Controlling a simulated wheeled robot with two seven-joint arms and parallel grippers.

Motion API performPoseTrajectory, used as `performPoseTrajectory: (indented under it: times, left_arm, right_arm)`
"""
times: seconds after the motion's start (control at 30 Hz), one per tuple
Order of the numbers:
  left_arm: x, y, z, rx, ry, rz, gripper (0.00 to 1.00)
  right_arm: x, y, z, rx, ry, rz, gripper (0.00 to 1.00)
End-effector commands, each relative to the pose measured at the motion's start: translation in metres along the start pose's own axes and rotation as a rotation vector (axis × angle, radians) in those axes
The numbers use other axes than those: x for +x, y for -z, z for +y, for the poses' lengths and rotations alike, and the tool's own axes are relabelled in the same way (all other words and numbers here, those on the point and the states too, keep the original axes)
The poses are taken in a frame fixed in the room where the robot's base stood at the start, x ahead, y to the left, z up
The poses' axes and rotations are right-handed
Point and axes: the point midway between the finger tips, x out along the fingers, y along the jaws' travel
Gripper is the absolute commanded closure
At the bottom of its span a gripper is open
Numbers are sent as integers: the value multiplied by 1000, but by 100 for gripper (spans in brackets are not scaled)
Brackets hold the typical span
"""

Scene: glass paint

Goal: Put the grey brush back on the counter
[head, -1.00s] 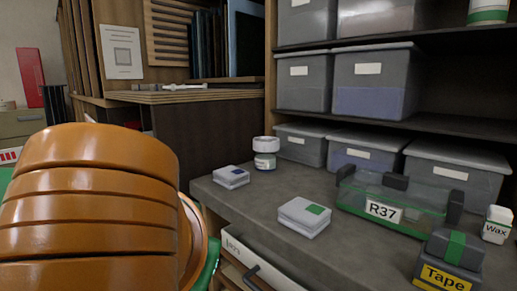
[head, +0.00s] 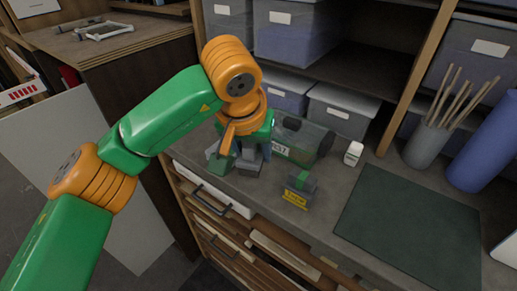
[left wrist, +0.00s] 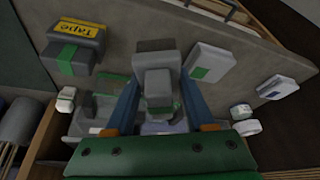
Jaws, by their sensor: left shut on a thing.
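The grey brush (left wrist: 158,88) is a blocky grey thing with a green band, between the two blue fingers of my left gripper (left wrist: 160,102) in the left wrist view. The gripper is shut on it. In the head view, my left gripper (head: 240,145) points down over the front part of the grey counter (head: 318,222), and the brush (head: 248,166) shows low beneath it, partly hidden. I cannot tell whether the brush touches the counter. My right gripper is not in view.
A lidded R37 case (head: 305,143) stands just behind my gripper. A box with a green label (left wrist: 209,64) lies beside the brush. The Tape block (head: 299,190) and the Wax bottle (head: 353,153) stand to the right. A green mat (head: 410,225) lies farther right, empty.

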Motion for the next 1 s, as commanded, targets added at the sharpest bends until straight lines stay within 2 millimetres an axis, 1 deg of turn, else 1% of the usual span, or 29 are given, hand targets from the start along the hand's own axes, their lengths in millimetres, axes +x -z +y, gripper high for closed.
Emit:
performPoseTrajectory:
  times: [0.03, 0.17, 0.23, 0.33, 0.4, 0.67, 0.7, 0.77, 0.8, 1.0]
  left_arm:
    - [6, 3, 2, 0, 0, -4, 100]
    - [25, 8, 6, 1, 0, -3, 100]
    - [38, 2, 6, 2, -1, -4, 100]
    - [51, -3, 6, 2, 0, -1, 100]
    - [54, -4, 6, 1, 0, 2, 100]
    - [58, -5, 6, 1, 1, 3, 100]
    - [58, -5, 6, 1, 1, 3, 43]
    - [57, -5, 6, 1, 1, 3, 27]
    - [57, -5, 6, 1, 1, 3, 16]
    - [57, -5, 6, 1, 1, 2, 16]
  right_arm:
    - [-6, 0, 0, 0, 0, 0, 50]
    - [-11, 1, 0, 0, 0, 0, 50]
    - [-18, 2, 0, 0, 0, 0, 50]
    - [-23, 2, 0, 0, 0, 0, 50]
    - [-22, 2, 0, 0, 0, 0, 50]
    - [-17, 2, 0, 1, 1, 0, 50]
    - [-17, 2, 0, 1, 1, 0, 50]
    - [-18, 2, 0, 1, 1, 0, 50]
    - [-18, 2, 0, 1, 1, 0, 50]
    - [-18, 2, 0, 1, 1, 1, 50]
